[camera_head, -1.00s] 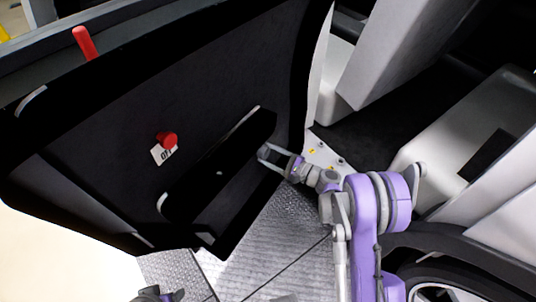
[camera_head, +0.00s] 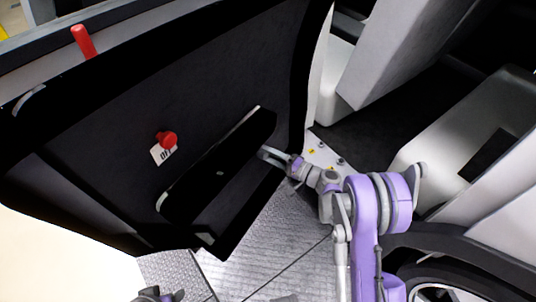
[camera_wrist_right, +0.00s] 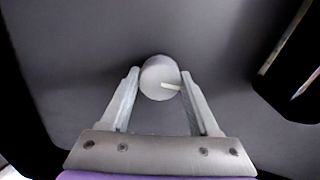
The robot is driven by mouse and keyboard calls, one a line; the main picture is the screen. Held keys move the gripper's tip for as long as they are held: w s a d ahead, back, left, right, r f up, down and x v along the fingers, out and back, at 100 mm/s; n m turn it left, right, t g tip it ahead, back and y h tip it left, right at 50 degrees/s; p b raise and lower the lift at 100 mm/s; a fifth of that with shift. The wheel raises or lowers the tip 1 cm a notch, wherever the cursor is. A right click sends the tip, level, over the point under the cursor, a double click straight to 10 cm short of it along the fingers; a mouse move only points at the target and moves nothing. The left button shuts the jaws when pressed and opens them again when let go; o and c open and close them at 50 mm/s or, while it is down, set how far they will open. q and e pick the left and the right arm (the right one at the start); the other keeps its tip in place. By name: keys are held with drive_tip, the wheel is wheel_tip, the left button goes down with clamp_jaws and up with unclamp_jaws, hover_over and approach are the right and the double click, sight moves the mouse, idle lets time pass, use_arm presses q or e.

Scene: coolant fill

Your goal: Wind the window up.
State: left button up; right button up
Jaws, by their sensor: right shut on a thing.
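A round grey knob (camera_wrist_right: 160,78) with a white mark stands out from the dark door panel in the right wrist view. My right gripper (camera_wrist_right: 161,86) has its two fingers shut on the knob, one on each side. I cannot make out the window glass. Part of my left gripper (camera_head: 158,295) shows at the bottom edge; its fingers are unclear.
A red knob (camera_head: 167,139) with an "OFF" label and a red lever (camera_head: 83,41) are on the door. Seats and a wheel (camera_head: 440,293) lie to the right.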

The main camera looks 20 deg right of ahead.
drive_tip(key=shift+n, duration=0.4)
drive_tip(key=o, duration=1.4)
drive_tip(key=p+v, duration=0.1)
drive_tip(key=v, duration=1)
